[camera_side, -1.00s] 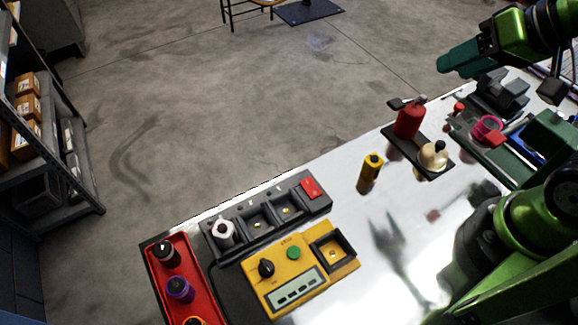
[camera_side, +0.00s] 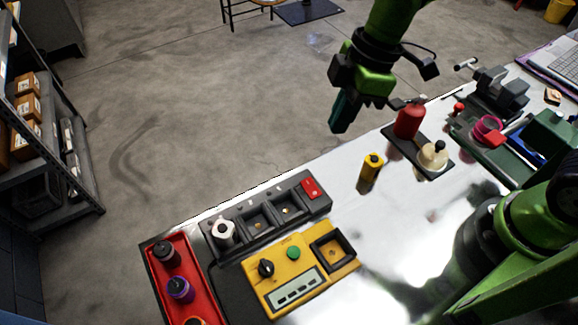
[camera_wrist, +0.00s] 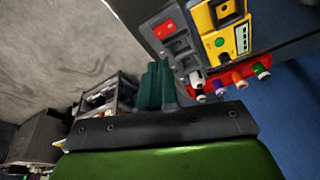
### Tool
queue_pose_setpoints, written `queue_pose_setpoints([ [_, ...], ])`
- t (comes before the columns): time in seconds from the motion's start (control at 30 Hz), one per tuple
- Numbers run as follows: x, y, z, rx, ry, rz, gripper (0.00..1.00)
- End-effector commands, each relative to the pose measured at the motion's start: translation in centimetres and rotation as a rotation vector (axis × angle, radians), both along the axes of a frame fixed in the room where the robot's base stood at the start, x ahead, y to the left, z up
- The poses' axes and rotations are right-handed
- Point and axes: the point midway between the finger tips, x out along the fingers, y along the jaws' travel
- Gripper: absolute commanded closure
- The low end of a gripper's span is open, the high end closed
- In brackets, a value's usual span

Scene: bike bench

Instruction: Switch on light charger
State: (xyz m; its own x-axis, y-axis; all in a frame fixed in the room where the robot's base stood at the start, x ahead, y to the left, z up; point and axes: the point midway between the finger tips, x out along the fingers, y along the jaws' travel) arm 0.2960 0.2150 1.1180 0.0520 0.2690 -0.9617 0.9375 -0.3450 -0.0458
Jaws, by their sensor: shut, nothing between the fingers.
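The dark grey charger (camera_side: 268,215) lies along the far left edge of the bench, with a row of square bays. A white round light (camera_side: 223,231) sits in its left bay; the other bays look empty. A red rocker switch (camera_side: 310,188) is at its right end. In the wrist view the charger (camera_wrist: 181,46) and red switch (camera_wrist: 165,30) show at upper right. My gripper (camera_side: 340,120) is shut and empty, in the air above and right of the switch in the side view, touching nothing. Its dark green fingers (camera_wrist: 157,84) show in the wrist view.
A yellow tester (camera_side: 298,279) with knob and green button lies in front of the charger. A yellow bottle (camera_side: 371,172) stands right of the switch; a dark tray (camera_side: 408,157) with a red bottle and cream container is further right.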

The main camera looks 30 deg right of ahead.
Motion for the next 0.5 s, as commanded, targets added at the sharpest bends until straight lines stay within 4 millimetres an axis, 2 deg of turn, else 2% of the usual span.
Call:
queue_pose_setpoints([
  [0.07,0.22,0.97,0.13,0.004,-0.025,0.131,1.0],
  [0.2,0.41,1.29,0.69,0.003,-0.072,0.277,1.0],
  [0.5,0.35,1.21,0.69,-0.001,-0.09,0.344,1.0],
])
